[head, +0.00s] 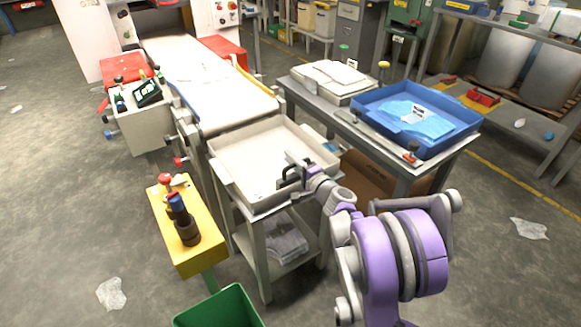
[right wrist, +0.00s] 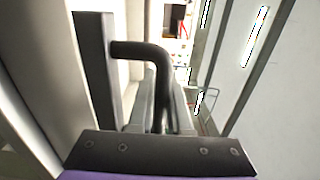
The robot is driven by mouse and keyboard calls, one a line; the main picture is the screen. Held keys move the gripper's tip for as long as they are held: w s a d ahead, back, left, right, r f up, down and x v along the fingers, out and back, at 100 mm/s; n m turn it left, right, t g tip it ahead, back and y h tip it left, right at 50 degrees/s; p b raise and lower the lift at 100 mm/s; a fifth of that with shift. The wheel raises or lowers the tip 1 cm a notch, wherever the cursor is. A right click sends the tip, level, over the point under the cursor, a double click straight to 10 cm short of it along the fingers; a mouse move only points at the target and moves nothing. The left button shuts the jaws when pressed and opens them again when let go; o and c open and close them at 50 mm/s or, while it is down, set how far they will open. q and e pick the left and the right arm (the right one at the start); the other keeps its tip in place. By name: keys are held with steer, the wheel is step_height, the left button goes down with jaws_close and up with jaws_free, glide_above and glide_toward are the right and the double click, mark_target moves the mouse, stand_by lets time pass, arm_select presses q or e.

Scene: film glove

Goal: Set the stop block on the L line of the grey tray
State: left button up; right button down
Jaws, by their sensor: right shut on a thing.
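The grey tray (head: 250,150) is a shallow, pale open tray on a stand in the middle of the head view. My right gripper (head: 289,176) reaches over its near right part and is shut on a dark, handled piece, taken to be the stop block. The right wrist view shows a bent dark handle (right wrist: 150,55) close in front of the gripper's dark palm. The block's body is small and partly hidden in the head view, so I cannot tell whether it touches the tray floor. No L line is readable. My left gripper is out of view.
A pale conveyor belt (head: 200,75) runs up behind the tray. A blue tray (head: 460,132) stands on the bench to the right. A yellow stand (head: 198,250) with knobs is at the left front, with a green bin (head: 218,308) below it. Open floor lies to the left.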

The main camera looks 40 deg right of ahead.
steer(key=shift+f, duration=1.2)
steer(key=shift+f+b, duration=0.1)
steer(key=shift+b, duration=0.25)
steer(key=c, duration=1.1)
jaws_free()
steer(key=shift+c, duration=0.2)
